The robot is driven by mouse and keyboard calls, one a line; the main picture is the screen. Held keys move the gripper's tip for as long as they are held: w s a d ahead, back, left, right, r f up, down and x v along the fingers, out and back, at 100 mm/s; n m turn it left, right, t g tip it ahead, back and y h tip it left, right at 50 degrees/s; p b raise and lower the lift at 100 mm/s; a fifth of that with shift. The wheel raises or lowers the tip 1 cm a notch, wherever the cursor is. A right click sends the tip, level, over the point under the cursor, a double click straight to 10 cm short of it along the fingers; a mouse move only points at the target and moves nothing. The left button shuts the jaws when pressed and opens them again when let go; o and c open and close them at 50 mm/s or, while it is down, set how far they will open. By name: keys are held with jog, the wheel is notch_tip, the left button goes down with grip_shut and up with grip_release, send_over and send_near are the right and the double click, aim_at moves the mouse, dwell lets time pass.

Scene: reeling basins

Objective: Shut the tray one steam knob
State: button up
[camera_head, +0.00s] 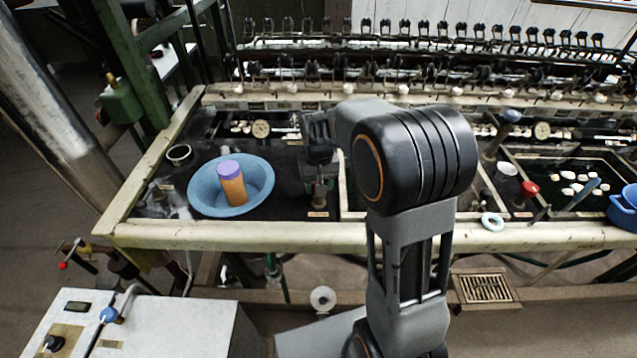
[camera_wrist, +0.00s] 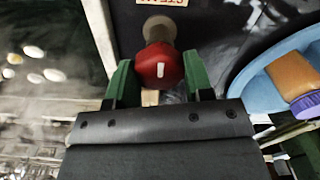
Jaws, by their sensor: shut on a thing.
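The tray one steam knob (camera_wrist: 160,68) is red and round with a white mark, seen in the wrist view on a short metal stem near a label reading STEAM. The white mark points along the picture's vertical. My gripper (camera_wrist: 160,82) has its two green fingers on either side of the knob, shut on it. In the head view my gripper (camera_head: 319,158) reaches down at the right of the blue basin, over a metal valve fitting (camera_head: 319,196). The red knob there is hidden by the gripper.
A light blue basin (camera_head: 202,200) holding an orange bottle with a purple cap (camera_head: 232,180) stands left of the gripper. Another red knob (camera_head: 529,188) and a tray with pale cocoons (camera_head: 575,185) are at right. A pale rail (camera_head: 240,236) runs along the front.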

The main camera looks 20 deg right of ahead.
jog(key=o, duration=0.9)
jog(key=shift+r, duration=0.1)
notch_tip(320, 180, up, 14)
jog(key=shift+f+p, duration=0.15)
jog(key=shift+p, duration=0.2)
